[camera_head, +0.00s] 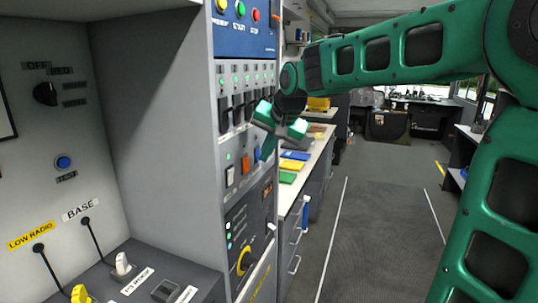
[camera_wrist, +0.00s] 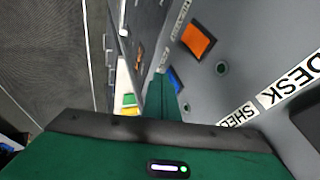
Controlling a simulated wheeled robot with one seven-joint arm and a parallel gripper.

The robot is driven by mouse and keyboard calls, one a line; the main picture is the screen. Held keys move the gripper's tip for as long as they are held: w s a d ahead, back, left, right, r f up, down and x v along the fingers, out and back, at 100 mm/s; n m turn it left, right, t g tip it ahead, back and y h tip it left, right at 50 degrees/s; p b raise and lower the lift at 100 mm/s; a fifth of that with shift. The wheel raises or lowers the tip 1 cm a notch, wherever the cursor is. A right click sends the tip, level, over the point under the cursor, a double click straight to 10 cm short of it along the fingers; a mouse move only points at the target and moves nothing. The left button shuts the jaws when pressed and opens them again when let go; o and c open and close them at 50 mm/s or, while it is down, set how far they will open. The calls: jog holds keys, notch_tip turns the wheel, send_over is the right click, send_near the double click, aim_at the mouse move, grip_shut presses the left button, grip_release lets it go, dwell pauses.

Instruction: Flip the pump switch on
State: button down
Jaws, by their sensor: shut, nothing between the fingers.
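My gripper (camera_head: 268,146) is in front of the upright grey switch panel (camera_head: 226,146), its jaws closed and empty. In the wrist view the green fingertip (camera_wrist: 160,84) appears beside a blue rocker (camera_wrist: 174,78); I cannot tell whether they touch. An orange rocker (camera_wrist: 198,40) is farther up in that view; in the head view it stands (camera_head: 245,163) between a white rocker (camera_head: 230,176) and the blue one, which my gripper partly covers. I cannot read a pump label in either view, so I cannot tell which switch is the pump's.
Above are several black switches (camera_head: 238,112) with green lights, and a blue panel (camera_head: 240,32) with coloured buttons. A yellow-marked knob (camera_head: 243,260) is below. A counter (camera_head: 313,160) with coloured folders stands behind my gripper. The aisle floor (camera_head: 375,230) to the right is clear.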

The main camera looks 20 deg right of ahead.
dwell(0.6)
jog(key=shift+w+r, duration=0.1)
jog(key=shift+r, duration=0.7)
